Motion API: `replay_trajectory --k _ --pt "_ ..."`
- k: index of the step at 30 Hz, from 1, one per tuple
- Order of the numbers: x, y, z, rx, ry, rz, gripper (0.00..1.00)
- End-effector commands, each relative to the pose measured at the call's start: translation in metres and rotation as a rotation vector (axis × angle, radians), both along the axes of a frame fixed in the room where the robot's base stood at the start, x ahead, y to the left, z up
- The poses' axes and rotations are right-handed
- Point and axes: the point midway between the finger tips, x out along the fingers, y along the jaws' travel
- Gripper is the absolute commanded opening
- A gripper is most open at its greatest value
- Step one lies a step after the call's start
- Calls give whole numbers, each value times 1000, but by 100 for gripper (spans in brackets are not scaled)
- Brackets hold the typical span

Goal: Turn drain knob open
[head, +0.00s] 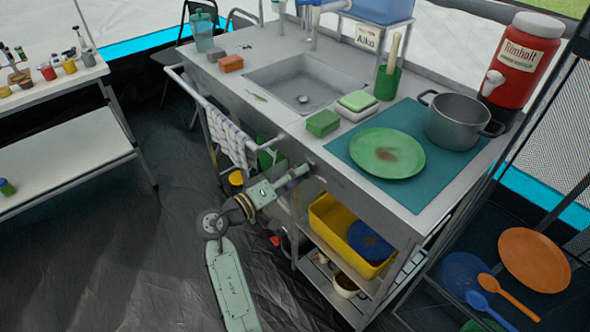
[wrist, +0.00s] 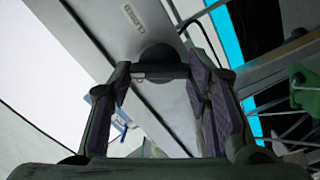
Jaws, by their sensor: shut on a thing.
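The sink counter (head: 240,90) has a metal basin (head: 300,85). In the head view my gripper (head: 302,173) reaches the counter's front face below the basin, and its fingertips hide most of the knob there. In the wrist view the dark round drain knob (wrist: 160,57) sits on the metal front panel, with a short bar across it. My gripper (wrist: 160,73) is shut on the knob, one finger at each end of the bar. A label reading CLOSED (wrist: 138,19) is on the panel beside the knob.
A checked towel (head: 229,138) hangs from the front rail left of my gripper. A yellow bin (head: 340,235) stands on the shelf below, to the right. A green plate (head: 387,153) and a pot (head: 458,122) stand on the counter. A white table (head: 60,100) is at left.

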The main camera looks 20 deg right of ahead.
Motion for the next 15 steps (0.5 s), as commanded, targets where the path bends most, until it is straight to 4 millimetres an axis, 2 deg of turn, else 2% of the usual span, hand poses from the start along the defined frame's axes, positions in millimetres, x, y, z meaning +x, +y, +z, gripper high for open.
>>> replay_trajectory --k 15 --pt "0 0 1 -142 394 0 17"
